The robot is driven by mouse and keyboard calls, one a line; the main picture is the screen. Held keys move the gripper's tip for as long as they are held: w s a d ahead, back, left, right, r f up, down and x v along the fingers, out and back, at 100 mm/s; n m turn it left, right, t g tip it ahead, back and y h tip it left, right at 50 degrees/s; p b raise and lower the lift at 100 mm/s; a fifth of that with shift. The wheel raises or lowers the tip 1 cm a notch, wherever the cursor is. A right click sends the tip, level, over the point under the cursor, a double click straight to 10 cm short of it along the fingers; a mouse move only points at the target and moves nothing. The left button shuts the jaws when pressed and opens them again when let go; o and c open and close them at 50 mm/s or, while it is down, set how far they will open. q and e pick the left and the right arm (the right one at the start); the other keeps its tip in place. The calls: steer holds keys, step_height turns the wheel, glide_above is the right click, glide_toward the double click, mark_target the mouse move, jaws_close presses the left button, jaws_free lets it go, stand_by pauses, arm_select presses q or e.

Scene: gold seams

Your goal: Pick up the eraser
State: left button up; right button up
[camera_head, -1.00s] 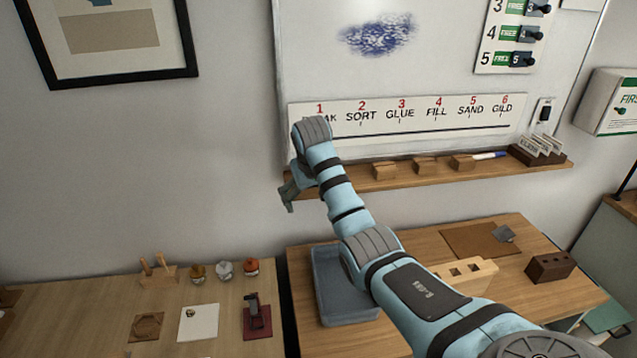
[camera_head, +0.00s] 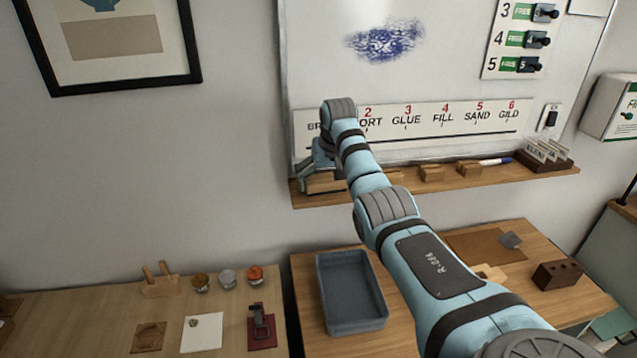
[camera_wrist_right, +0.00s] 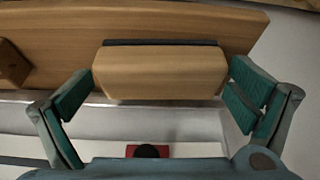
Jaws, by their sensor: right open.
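The eraser (camera_wrist_right: 160,72) is a wooden block with a dark strip along one long edge. It lies on the wooden ledge under the whiteboard, and its pale body shows partly behind my gripper in the head view (camera_head: 325,183). My right gripper (camera_head: 311,172) is at the ledge's left end. In the right wrist view its open green-padded fingers (camera_wrist_right: 162,78) stand on either side of the eraser, with a gap at each side. My left gripper is out of view.
The whiteboard (camera_head: 450,75) rises behind. Below are a grey tray (camera_head: 352,326) on one table and small jars (camera_head: 228,279) on another.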

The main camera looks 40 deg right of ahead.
steer(key=shift+w+f, duration=0.2)
steer(key=shift+f, duration=0.05)
steer(key=shift+c, duration=1)
steer(key=shift+d, duration=0.1)
steer(key=c, duration=0.6)
steer(key=shift+s, duration=0.1)
steer(key=shift+c, duration=0.6)
steer(key=shift+r, duration=0.15)
